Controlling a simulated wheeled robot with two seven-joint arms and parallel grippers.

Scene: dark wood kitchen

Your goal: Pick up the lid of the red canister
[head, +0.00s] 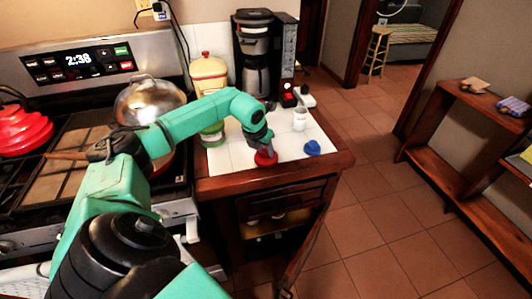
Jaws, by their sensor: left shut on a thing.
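A small round red lid (266,159) is at the front of the white tiled counter, under my left gripper (263,145). My left gripper points down and is shut on the lid's top. The fingers hide part of it. I cannot tell whether the lid touches the surface below, and no red canister body shows clearly beneath it. My right gripper is not in view.
A blue lid-like piece (312,148) and a white jar (300,119) stand to the right. A stove (70,130) with a silver pot (150,97) is left. A cabinet door (301,255) hangs open below.

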